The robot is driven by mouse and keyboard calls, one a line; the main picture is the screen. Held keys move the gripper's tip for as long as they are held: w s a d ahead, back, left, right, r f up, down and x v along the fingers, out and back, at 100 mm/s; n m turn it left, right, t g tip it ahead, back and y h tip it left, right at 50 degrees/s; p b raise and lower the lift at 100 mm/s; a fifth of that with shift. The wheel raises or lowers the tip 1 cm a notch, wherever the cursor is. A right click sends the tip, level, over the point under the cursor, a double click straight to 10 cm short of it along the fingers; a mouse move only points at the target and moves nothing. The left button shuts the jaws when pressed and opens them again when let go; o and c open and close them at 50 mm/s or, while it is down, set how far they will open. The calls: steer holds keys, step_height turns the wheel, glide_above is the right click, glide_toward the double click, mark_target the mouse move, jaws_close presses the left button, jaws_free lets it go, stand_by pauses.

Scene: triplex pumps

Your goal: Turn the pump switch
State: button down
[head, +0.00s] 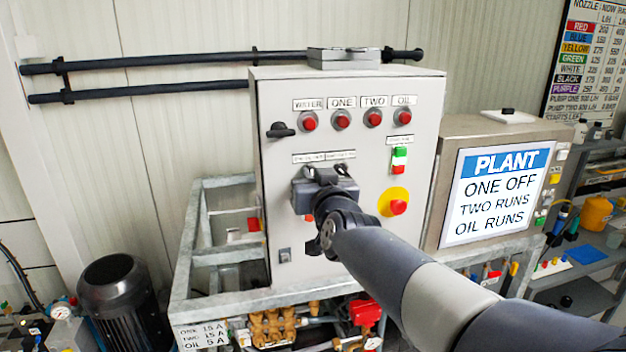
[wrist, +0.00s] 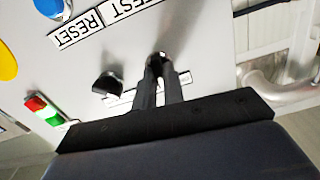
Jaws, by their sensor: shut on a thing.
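The grey pump control cabinet (head: 350,90) stands in the middle of the head view. It has red lamps labelled WATER, ONE, TWO and OIL. My gripper (head: 322,188) is at the cabinet's front, below two small labels (head: 323,157), and hides what is behind it. In the wrist view my gripper (wrist: 159,72) is shut on a small dark switch knob (wrist: 157,57), mostly covered by the fingers. A second black knob (wrist: 108,83) is beside it, apart from the fingers. The small labels by the knobs are too blurred to read.
A black rotary handle (head: 280,130), a green and red button pair (head: 399,159) and a yellow-ringed red button (head: 398,207) are also on the cabinet. A PLANT display (head: 500,190) at right reads ONE OFF, TWO RUNS, OIL RUNS. RESET and TEST labels (wrist: 105,22) show in the wrist view.

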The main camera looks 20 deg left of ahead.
steer(key=shift+m+b, duration=1.85)
steer(key=shift+m, duration=2.25)
steer(key=c, duration=1.5)
jaws_free()
steer(key=shift+d, duration=0.1)
steer(key=v, duration=1)
steer(key=shift+s, duration=0.3)
steer(key=shift+d, duration=0.1)
